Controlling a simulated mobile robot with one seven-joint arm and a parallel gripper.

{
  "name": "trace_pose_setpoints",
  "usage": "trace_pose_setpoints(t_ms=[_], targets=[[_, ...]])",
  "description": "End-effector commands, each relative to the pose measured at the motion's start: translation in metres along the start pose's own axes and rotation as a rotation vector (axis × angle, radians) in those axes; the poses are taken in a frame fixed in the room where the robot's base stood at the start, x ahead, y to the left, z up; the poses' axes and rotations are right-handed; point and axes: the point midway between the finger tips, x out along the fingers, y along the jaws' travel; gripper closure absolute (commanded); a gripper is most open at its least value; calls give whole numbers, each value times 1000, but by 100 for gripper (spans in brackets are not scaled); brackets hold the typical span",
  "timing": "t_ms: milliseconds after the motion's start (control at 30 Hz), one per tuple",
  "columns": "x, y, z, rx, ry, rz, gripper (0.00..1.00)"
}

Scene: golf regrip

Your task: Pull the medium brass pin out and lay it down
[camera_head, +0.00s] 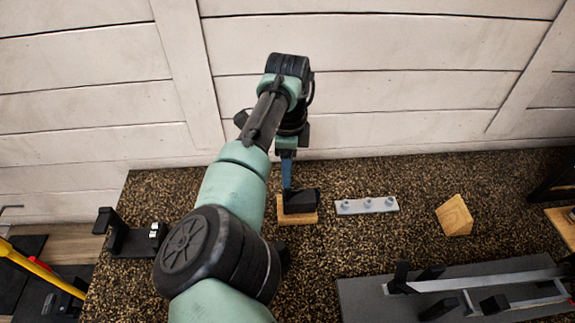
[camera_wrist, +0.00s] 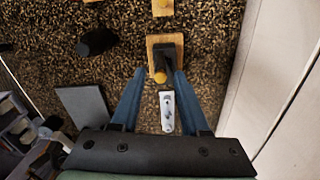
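A black holder (camera_head: 301,200) stands on a wooden base (camera_head: 297,217), in front of the planked wall. In the wrist view the same holder (camera_wrist: 167,60) on its wooden base (camera_wrist: 152,42) shows a round yellow brass end (camera_wrist: 160,77). It looks like a pin, but I cannot tell its size. My gripper (camera_head: 288,187) points down at the holder. In the wrist view the two blue fingers of my gripper (camera_wrist: 160,74) stand apart on either side of the brass end, with gaps visible. The pin's length inside the holder is hidden.
A grey bar (camera_head: 367,205) with several round holes or studs lies right of the holder. A wooden wedge (camera_head: 455,215) and a grey board (camera_head: 362,291) with clamps lie farther right. A black bracket (camera_head: 126,237) stands at left. Speckled counter is clear between them.

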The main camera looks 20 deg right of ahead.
Motion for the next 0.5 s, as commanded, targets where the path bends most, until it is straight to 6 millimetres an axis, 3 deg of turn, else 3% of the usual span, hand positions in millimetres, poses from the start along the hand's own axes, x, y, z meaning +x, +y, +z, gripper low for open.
trace_pose_setpoints(t_ms=[33, 233, 400, 433, 500], targets=[[0, 0, 0, 0, 0, 0, 66], [0, 0, 0, 0, 0, 0, 100], [-1, 0, 0, -1, 0, 0, 100], [-1, 0, 0, -1, 0, 0, 75], [-1, 0, 0, -1, 0, 0, 62]])
